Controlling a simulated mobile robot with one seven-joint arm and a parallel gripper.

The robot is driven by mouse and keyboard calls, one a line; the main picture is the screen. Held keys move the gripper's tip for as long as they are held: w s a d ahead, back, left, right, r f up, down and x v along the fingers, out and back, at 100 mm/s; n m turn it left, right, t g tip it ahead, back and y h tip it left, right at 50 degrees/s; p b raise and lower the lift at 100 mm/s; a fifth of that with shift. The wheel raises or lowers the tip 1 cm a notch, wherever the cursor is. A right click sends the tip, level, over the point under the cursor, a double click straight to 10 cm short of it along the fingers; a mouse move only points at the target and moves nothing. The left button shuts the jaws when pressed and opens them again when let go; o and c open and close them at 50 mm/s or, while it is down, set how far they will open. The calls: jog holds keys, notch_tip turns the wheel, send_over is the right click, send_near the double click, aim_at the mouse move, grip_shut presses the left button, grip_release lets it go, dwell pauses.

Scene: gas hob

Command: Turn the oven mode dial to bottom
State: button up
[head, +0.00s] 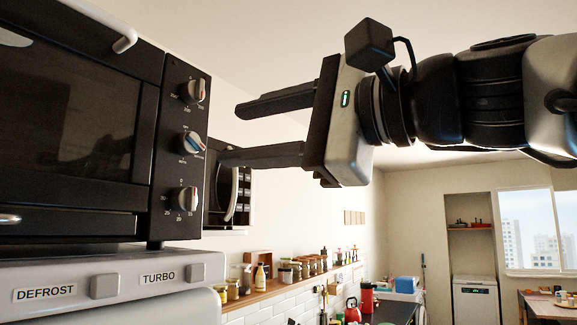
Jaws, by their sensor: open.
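The black toaster oven (75,110) is at the left, with three dials on its front panel. The middle dial (192,143) has short word-like labels around it and looks like the mode dial; its pointer is tilted, and the labels are too small to read. The top dial (193,91) and the bottom dial (185,199) have number marks. My gripper (232,133) is open and empty, to the right of the panel. Its two fingers point left, one above the other. The lower fingertip appears close to the middle dial; I cannot tell the exact gap.
The oven door handle (124,40) sticks out at the upper left. Below the oven is a white appliance (110,285) with DEFROST and TURBO buttons. Behind is a shelf of jars (290,275) and a red kettle (352,310). Open air surrounds my gripper at the right.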

jog(key=v, duration=0.9)
jog(key=shift+b, duration=0.45)
